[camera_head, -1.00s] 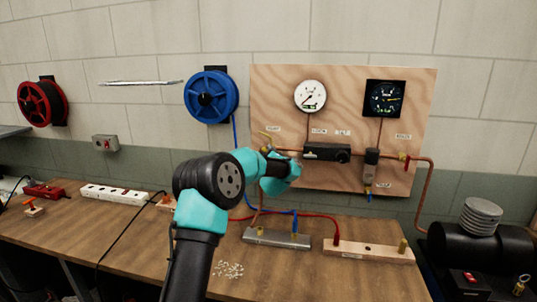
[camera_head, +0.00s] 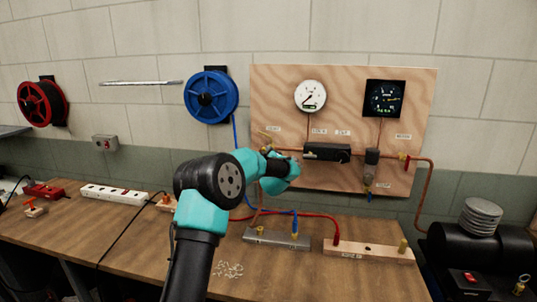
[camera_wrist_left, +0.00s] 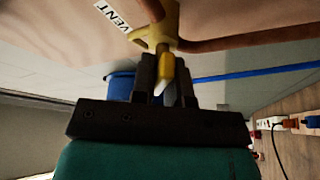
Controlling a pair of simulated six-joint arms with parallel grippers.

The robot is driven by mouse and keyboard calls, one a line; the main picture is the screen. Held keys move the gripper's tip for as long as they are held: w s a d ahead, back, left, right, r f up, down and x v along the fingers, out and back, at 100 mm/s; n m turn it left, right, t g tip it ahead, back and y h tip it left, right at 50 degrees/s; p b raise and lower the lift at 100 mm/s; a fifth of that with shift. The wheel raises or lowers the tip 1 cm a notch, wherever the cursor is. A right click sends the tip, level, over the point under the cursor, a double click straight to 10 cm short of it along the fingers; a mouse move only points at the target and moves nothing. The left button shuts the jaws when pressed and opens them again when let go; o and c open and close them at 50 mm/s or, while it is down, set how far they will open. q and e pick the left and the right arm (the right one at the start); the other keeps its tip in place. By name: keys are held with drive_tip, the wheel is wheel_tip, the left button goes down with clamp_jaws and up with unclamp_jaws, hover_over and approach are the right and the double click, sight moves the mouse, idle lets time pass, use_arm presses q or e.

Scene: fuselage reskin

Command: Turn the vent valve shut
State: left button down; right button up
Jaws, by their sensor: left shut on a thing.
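The vent valve (camera_wrist_left: 158,36) is a yellow brass body on the copper pipe, beside the VENT label (camera_wrist_left: 112,15) in the left wrist view. Its yellow handle (camera_wrist_left: 166,66) sits between the fingers of my left gripper (camera_wrist_left: 163,74), which is shut on it. The handle points from the valve body back toward my wrist. In the head view the valve (camera_head: 268,134) shows at the left edge of the plywood panel (camera_head: 275,95). My right gripper is not in view.
The white gauge (camera_head: 310,96), dark gauge (camera_head: 385,98) and black regulator block (camera_head: 326,152) are on the panel, right of my wrist. A blue hose reel (camera_head: 211,96) hangs left of the panel.

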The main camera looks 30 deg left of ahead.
use_arm(q)
drive_tip(key=shift+m, duration=0.4)
drive_tip(key=m+t+h, duration=0.1)
drive_tip(key=m, duration=0.2)
drive_tip(key=m+t+h, duration=0.1)
drive_tip(key=m+t, duration=0.1)
drive_tip(key=m, duration=0.1)
drive_tip(key=shift+m, duration=0.3)
drive_tip(key=m+t+h, duration=0.1)
drive_tip(key=m, duration=0.2)
drive_tip(key=m+t+h, duration=0.1)
drive_tip(key=m+h, duration=0.1)
drive_tip(key=m, duration=0.2)
drive_tip(key=shift+m, duration=0.4)
drive_tip(key=c, duration=1.2)
unclamp_jaws()
drive_tip(key=shift+s+d, duration=0.1)
drive_tip(key=v, duration=1.7)
drive_tip(key=shift+s, duration=0.15)
